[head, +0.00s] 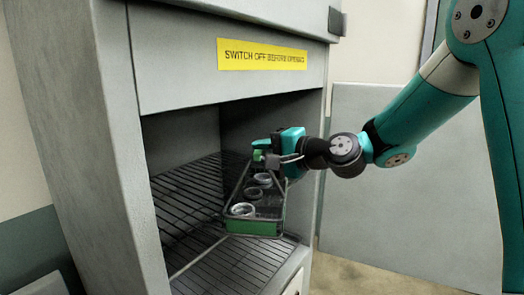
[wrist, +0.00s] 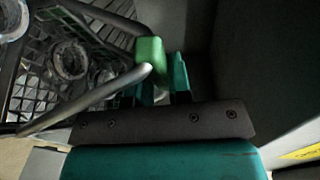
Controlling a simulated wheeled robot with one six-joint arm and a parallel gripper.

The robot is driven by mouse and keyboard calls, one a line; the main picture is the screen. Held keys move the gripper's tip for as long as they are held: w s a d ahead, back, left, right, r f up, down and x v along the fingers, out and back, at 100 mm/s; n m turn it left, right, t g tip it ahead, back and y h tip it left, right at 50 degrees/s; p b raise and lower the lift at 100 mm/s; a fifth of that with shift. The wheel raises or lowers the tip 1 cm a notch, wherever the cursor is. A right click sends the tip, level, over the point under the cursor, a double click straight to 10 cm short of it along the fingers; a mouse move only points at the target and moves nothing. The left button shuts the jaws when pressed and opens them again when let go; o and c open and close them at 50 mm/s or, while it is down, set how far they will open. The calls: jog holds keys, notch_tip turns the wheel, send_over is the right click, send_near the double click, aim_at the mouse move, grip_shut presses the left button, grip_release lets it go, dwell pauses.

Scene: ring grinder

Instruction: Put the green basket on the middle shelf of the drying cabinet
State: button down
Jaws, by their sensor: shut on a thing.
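The green basket (head: 254,227) is a dark wire tray with a green front panel, holding several metal rings. In the head view it is at the cabinet's opening, partly inside, level with a wire shelf. In the wrist view the green grip (wrist: 150,55) sits at the teal fingers, and the basket's wire side (wrist: 35,75) shows at the left. The drying cabinet (head: 118,120) is grey and open. Its wire shelf (head: 180,200) lies left of the basket; I cannot tell whether the basket touches it.
A lower wire rack (head: 235,272) lies beneath the basket. The cabinet's right side wall stands close to my gripper. A yellow sign (head: 262,54) is on the panel above the opening. The shelf's left part is bare.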

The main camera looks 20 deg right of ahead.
jog(key=shift+f, duration=0.5)
jog(key=c, duration=1.1)
grip_release()
jog(key=shift+f, duration=0.1)
jog(key=shift+o, duration=0.2)
